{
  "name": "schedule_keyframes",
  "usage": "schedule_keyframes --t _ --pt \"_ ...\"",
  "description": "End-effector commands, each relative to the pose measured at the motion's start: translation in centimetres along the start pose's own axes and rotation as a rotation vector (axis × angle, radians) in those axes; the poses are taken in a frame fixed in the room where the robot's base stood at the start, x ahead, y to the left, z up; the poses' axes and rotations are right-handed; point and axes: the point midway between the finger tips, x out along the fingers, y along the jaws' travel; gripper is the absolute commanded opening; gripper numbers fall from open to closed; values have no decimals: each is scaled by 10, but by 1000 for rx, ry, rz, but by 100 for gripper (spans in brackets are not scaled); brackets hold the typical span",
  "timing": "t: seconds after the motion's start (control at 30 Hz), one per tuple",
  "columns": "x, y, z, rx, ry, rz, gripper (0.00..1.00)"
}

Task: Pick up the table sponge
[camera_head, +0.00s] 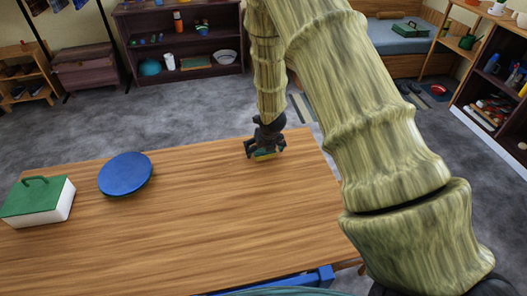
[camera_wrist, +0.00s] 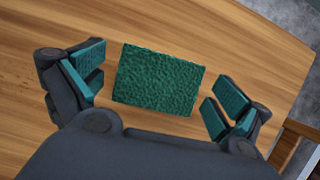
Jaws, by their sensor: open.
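The sponge (camera_wrist: 157,80) is a green, rough-topped block lying on the wooden table (camera_head: 190,220). In the wrist view it sits between the two teal-padded fingers of my gripper (camera_wrist: 155,92), with a gap of bare table on each side. In the head view my gripper (camera_head: 265,150) points down over the far right part of the table. There the sponge (camera_head: 265,156) shows only as a small yellowish and green strip, mostly hidden by the fingers. My gripper is open and holds nothing.
A blue round plate-like object (camera_head: 125,173) and a white box with a green handled lid (camera_head: 38,201) stand on the table's left part. The table's middle is clear. Its right edge is close to my gripper. Shelves (camera_head: 180,42) stand beyond on grey floor.

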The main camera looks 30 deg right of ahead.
Motion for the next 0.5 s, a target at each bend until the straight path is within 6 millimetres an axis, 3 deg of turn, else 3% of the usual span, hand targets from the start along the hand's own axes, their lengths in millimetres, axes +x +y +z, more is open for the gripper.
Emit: schedule_keyframes --t 0.27,0.5 --pt "2 0 0 0 0 0 100" --pt "2 0 0 0 0 0 60"
